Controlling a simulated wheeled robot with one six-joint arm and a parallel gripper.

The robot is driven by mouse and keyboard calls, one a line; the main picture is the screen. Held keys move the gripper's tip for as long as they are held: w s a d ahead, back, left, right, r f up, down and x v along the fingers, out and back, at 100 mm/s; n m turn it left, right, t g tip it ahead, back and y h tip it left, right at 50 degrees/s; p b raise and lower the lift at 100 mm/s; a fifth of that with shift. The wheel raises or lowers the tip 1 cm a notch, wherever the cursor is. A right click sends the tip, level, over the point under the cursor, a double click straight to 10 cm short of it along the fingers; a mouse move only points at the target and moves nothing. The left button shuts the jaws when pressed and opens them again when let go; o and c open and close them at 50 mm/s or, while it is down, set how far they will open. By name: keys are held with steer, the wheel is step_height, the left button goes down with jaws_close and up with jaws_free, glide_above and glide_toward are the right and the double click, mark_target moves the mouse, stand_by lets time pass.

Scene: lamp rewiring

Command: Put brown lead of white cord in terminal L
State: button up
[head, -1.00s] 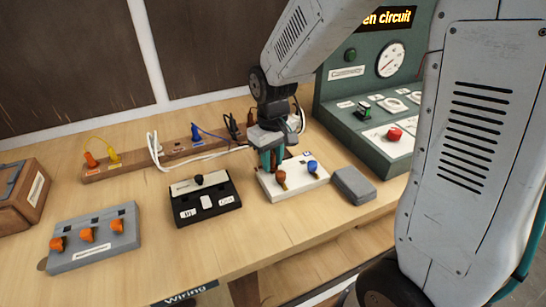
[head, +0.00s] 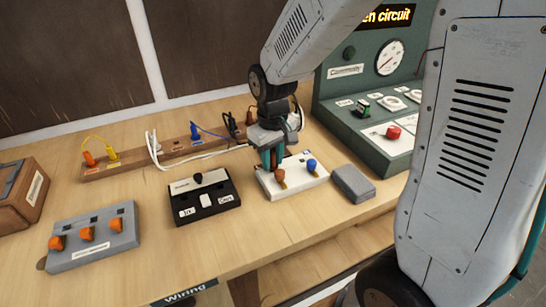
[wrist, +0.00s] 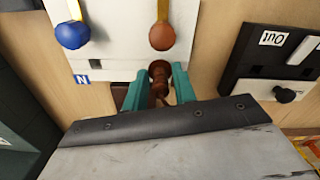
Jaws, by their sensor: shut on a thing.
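My gripper (wrist: 157,90) has its teal fingers shut on the brown lead (wrist: 159,72), a brown plug-like end, at the edge of the white terminal block (wrist: 118,62). The lead lines up with the block's brown lever (wrist: 162,36). I cannot tell how far it sits inside the block. The blue lever (wrist: 73,35) is beside it, above a label N (wrist: 82,78). No L label is visible. In the head view my gripper (head: 270,158) is at the far side of the block (head: 298,184). The white cord (head: 208,155) runs from the left towards my gripper.
A black switch box (head: 205,202) stands left of the block, and a grey box (head: 352,184) right of it. A green test panel (head: 370,130) stands at the right. A wooden plug strip (head: 135,165) lies behind. A grey three-lever block (head: 93,238) is front left.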

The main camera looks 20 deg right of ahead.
mark_target(274, 155)
steer(key=shift+f, duration=0.55)
stand_by(0.4)
steer(key=o, duration=1)
step_height(274, 155, up, 8)
steer(key=shift+f, duration=0.1)
steer(key=shift+s, duration=0.25)
steer(key=shift+m+g, duration=0.5)
steer(key=shift+g, duration=0.1)
steer(key=s, duration=0.4)
steer(key=shift+s+d+r, duration=0.3)
steer(key=shift+s, duration=0.05)
steer(key=s+d+r+m+t, duration=0.1)
steer(key=s+r, duration=0.2)
steer(key=s, duration=0.5)
steer(key=s+d+r+m+t, duration=0.1)
steer(key=s+r, duration=0.3)
steer(key=s, duration=0.4)
steer(key=shift+s+d+r+t, duration=0.3)
steer(key=shift+s, duration=0.05)
